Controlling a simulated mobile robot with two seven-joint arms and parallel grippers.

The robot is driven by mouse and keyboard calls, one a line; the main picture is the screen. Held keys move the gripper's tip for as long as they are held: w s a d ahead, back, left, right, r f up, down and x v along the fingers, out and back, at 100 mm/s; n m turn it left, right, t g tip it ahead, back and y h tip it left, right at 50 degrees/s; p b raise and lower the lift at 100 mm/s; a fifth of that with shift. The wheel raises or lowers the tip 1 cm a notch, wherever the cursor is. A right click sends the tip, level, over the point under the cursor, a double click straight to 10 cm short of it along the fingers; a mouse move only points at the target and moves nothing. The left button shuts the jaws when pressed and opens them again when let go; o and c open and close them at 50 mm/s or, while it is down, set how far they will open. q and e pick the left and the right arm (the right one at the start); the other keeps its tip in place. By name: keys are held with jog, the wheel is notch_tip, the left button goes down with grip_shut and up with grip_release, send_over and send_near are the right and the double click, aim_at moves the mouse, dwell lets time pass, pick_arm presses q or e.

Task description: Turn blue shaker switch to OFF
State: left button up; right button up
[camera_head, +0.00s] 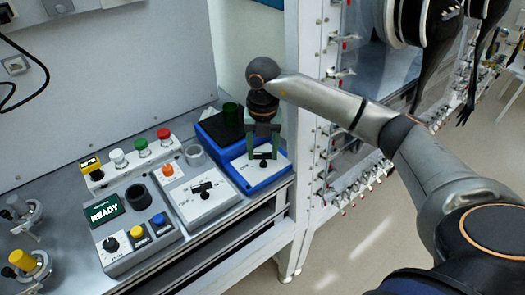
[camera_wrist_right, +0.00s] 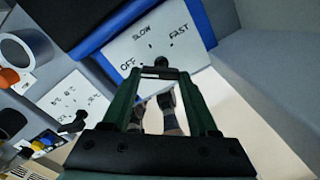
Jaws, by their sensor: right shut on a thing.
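The blue shaker (camera_head: 252,188) stands at the right end of the bench, with a white sloped front panel and a dark platform on top. In the right wrist view its panel (camera_wrist_right: 125,45) reads OFF, SLOW and FAST around a small black switch knob (camera_wrist_right: 161,62). The knob also shows in the head view (camera_head: 263,163). My right gripper (camera_head: 263,152) reaches down over the panel, its green fingers shut on the knob. Its fingertips (camera_wrist_right: 160,73) partly hide the knob, so I cannot tell which label it points to. My left gripper is not in view.
Left of the shaker stands a white box (camera_head: 205,203) with a black knob and ring. Further left are a grey console (camera_head: 135,245) reading READY and a strip with coloured buttons (camera_head: 130,165). A white frame post (camera_head: 303,90) rises close to the right.

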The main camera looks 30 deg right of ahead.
aim_at(263, 155)
jog(key=shift+n, duration=0.9)
jog(key=o, duration=1.4)
notch_tip(263, 155, up, 13)
jog(key=shift+f+b, duration=0.2)
jog(key=shift+b, duration=0.2)
